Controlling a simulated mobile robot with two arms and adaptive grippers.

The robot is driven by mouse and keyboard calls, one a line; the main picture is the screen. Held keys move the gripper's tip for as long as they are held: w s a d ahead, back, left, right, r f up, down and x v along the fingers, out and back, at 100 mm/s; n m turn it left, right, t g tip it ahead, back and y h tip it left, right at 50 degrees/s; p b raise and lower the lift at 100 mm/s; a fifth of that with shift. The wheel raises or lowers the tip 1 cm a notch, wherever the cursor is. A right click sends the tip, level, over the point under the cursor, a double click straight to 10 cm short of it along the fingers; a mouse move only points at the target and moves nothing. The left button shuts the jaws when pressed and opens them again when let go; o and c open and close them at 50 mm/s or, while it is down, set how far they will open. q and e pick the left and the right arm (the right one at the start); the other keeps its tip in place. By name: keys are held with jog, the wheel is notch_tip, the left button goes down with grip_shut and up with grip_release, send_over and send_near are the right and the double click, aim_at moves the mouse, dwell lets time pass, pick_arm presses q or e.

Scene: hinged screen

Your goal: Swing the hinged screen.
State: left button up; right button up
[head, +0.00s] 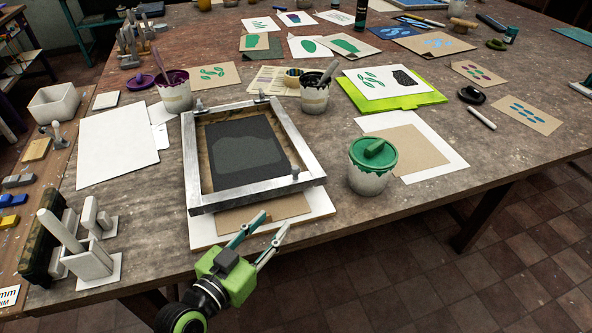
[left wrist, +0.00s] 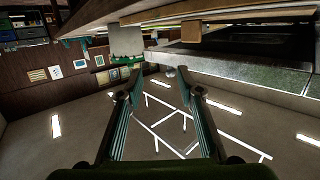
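The hinged screen (head: 312,163) is a pale metal frame with a dark mesh panel, lying low over a white base board (head: 202,235) near the table's front edge. Two hinge clamps (head: 260,96) sit at its far side. A brown sheet (head: 285,207) shows from under its near edge. My left gripper (head: 274,220) is in front of the screen's near side, fingers parted, with nothing between them. Whether a fingertip touches the board I cannot tell. The left wrist view shows the same fingers (left wrist: 160,95) spread and empty. My right gripper is in neither view.
A green-lidded paint pot (head: 370,182) stands close right of the screen. Two pots with tools (head: 174,95) (head: 314,97) stand behind it. A white sheet (head: 118,145) lies left, and a grey holder (head: 88,261) stands at the front left corner. Printed cards lie farther back.

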aim_at(293, 174)
pick_arm(q)
jog(key=w+d+r, duration=0.1)
jog(key=w, duration=0.3)
jog(key=w+d+r+t+p, duration=0.1)
jog(key=w+d, duration=0.1)
jog(key=w, duration=0.2)
jog(key=w+d+r+t+p, duration=0.1)
jog(key=w+d, duration=0.1)
jog(key=w, duration=0.3)
jog(key=shift+r+n, duration=0.1)
jog(key=shift+n, duration=0.2)
jog(key=shift+x, duration=0.75)
grip_shut()
